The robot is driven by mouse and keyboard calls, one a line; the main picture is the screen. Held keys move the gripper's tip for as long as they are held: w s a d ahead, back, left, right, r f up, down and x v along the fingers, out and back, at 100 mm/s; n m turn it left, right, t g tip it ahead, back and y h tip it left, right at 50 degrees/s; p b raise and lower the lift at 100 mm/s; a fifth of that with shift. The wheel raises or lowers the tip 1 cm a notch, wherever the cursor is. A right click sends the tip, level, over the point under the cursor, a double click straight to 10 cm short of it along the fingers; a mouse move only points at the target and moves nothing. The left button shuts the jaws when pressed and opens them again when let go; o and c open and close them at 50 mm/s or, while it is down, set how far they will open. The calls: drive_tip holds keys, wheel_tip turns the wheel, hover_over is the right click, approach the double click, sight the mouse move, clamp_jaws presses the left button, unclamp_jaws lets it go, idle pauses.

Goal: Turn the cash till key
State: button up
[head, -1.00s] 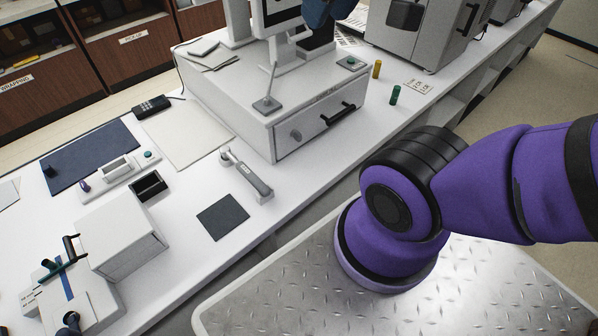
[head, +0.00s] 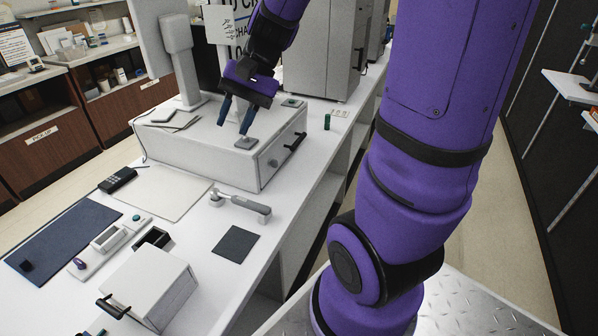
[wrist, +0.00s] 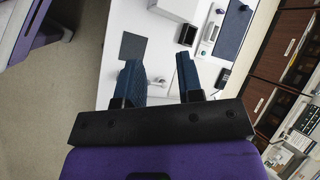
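The cash till (head: 205,158) is a white box on the counter with a drawer front facing right. A small round grey key knob (head: 272,163) sits on that front, left of the black drawer handle (head: 295,142). My gripper (head: 233,125) is above the till's top, near its front edge and a small stand (head: 246,143). Its two blue fingers point down and are spread apart with nothing between them. In the wrist view my gripper (wrist: 159,80) also shows open and empty. The key is not visible in the wrist view.
A green cylinder (head: 327,121) and a large grey machine (head: 322,55) stand behind. A white box (head: 150,285) is at front left.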

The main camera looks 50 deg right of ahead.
drive_tip(key=w+d+f+m+t+y, duration=0.2)
drive_tip(key=w+d+f+m+y, duration=0.35)
drive_tip(key=w+f, duration=0.2)
drive_tip(key=m+t+h, duration=0.6)
drive_tip(key=m+t, duration=0.9)
drive_tip(key=m, duration=0.4)
approach(277, 164)
drive_tip(key=shift+x, duration=0.95)
drive_tip(key=shift+a+h, duration=0.1)
drive_tip(key=shift+h, duration=0.25)
drive_tip(key=shift+x, duration=3.8)
drive_tip(key=c, duration=0.6)
